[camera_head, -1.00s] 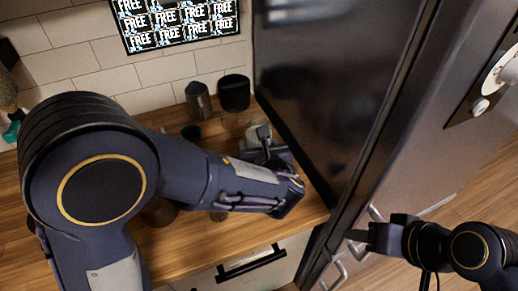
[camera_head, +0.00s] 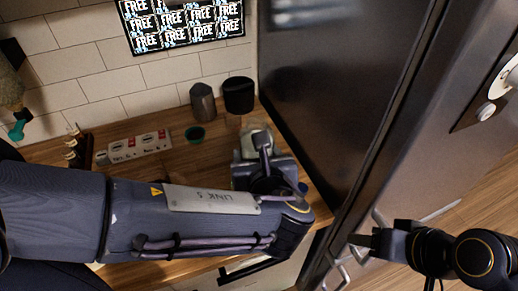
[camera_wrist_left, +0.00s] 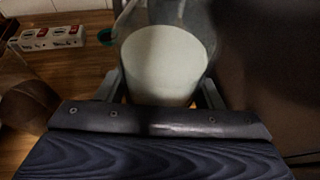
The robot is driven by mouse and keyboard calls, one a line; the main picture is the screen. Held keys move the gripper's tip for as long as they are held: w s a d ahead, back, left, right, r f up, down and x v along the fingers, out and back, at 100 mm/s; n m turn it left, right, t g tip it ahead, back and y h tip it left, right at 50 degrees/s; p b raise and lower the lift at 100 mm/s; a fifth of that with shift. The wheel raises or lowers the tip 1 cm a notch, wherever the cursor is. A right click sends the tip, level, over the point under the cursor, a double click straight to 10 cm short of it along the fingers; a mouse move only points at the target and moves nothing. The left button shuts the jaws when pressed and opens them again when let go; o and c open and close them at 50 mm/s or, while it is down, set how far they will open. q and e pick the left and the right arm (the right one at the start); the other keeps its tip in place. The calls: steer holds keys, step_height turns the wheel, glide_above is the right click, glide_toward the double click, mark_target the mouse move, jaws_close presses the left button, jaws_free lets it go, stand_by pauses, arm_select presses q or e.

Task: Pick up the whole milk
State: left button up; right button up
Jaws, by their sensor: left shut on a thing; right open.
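A pale, round-topped container (camera_wrist_left: 165,60), which I take to be the whole milk, stands between the fingers of my left gripper (camera_wrist_left: 162,88) in the left wrist view. No label on it is readable. In the head view its pale body (camera_head: 250,132) shows just beyond my left wrist, near the right end of the wooden counter (camera_head: 215,160), beside the dark fridge. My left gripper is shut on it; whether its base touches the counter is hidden. My right gripper (camera_head: 360,241) is open and empty, low in front of the fridge.
A grey canister (camera_head: 203,103) and a black canister (camera_head: 239,95) stand at the wall. The dark fridge (camera_head: 330,90) closes off the right.

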arm_select(q)
steer(key=shift+s+a+r, duration=0.1)
steer(key=shift+s+r, duration=0.25)
steer(key=shift+s, duration=0.4)
steer(key=shift+s+a+r, duration=0.1)
steer(key=shift+s+r, duration=0.25)
steer(key=shift+s, duration=0.4)
steer(key=shift+s+a+r, duration=0.1)
steer(key=shift+s+r, duration=0.25)
steer(key=shift+s, duration=0.4)
arm_select(e)
steer(key=shift+f, duration=0.1)
steer(key=shift+f, duration=0.1)
